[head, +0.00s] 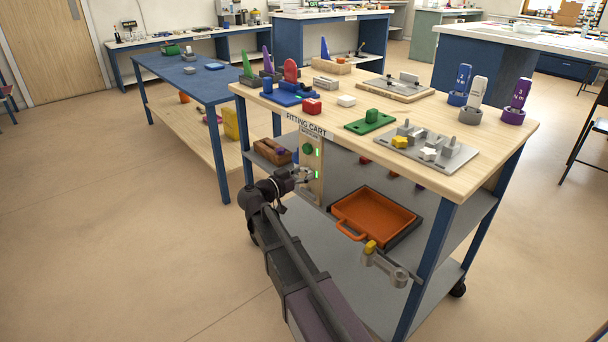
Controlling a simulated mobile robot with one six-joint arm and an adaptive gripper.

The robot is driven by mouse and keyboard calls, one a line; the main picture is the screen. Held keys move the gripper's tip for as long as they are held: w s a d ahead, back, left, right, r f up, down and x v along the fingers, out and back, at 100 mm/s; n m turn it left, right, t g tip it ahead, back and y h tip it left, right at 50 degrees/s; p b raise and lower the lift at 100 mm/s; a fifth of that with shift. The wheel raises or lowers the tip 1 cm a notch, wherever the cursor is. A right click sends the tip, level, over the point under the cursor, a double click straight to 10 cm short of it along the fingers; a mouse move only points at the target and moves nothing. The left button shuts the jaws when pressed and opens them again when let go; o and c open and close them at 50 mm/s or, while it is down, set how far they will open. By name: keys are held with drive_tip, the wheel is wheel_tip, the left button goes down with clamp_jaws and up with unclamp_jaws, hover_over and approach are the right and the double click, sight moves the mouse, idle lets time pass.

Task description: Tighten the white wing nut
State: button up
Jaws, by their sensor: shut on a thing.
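The white wing nut (428,154) sits on a grey plate (388,151) near the front right of the fitting cart's top. How far the nut is turned down is too small to tell. My gripper (307,175) is well below and left of the nut, at the upright panel (313,190) under the cart's front edge. It is shut on a small part at the panel, below a green round knob (308,149); its fingers hide most of that part.
An orange tray (372,220) is on the shelf below. A grey crank-like bracket (388,265) stands out in front of the cart.

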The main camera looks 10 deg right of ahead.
drive_tip(key=shift+a+m, duration=0.1)
drive_tip(key=shift+m, duration=0.5)
drive_tip(key=o, duration=1.1)
drive_tip(key=shift+v, duration=6)
